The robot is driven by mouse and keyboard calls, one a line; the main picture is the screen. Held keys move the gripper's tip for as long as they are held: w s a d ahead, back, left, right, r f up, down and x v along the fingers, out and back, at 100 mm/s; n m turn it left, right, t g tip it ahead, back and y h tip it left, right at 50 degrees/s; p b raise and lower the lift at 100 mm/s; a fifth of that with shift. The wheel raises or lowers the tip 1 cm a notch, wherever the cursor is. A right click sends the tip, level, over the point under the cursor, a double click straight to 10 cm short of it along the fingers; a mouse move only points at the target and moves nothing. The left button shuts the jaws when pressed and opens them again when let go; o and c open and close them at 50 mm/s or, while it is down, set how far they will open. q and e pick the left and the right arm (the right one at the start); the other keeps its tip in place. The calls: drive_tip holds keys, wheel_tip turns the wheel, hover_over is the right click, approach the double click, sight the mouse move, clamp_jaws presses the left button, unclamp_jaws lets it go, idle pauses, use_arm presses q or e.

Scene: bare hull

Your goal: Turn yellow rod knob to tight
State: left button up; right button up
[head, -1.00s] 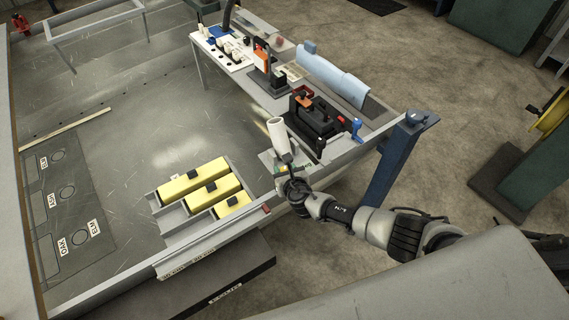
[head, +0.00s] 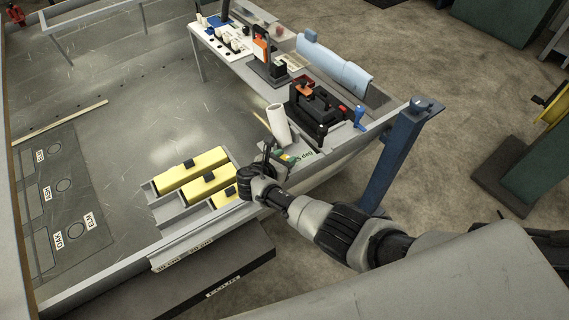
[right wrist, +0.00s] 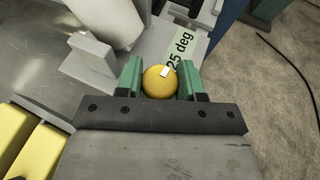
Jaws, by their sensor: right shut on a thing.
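The round yellow rod knob (right wrist: 159,81) carries a small white mark near its top in the right wrist view. My right gripper (right wrist: 160,82) is shut on it, with one green finger at each side. In the head view my right gripper (head: 285,158) is low at the bench's front edge, and its wrist hides most of the knob. A green label (right wrist: 180,52) reading "25 deg" lies just beyond the knob. A pale cylinder (head: 278,124) stands tilted behind the gripper and also shows in the right wrist view (right wrist: 105,18). My left gripper is not in view.
Yellow blocks with black handles (head: 191,169) sit in a grey rack left of the gripper. A black case (head: 318,110) stands behind, on the right. A blue post (head: 394,155) rises close to my right arm. The hull floor to the left is mostly clear.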

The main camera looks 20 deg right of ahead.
drive_tip(key=m+g+b, duration=0.1)
drive_tip(key=m+g+h+b, duration=0.1)
drive_tip(key=b, duration=0.1)
drive_tip(key=m+g+h+b, duration=0.1)
drive_tip(key=shift+f+m+g, duration=0.25)
drive_tip(key=shift+m+g, duration=0.15)
drive_tip(key=shift+r+m+g+h+b, duration=0.25)
drive_tip(key=shift+m+g+h+b, duration=0.15)
drive_tip(key=shift+m+g+b, duration=0.5)
drive_tip(key=o, duration=0.6)
drive_tip(key=shift+d, duration=0.1)
drive_tip(key=shift+o, duration=0.2)
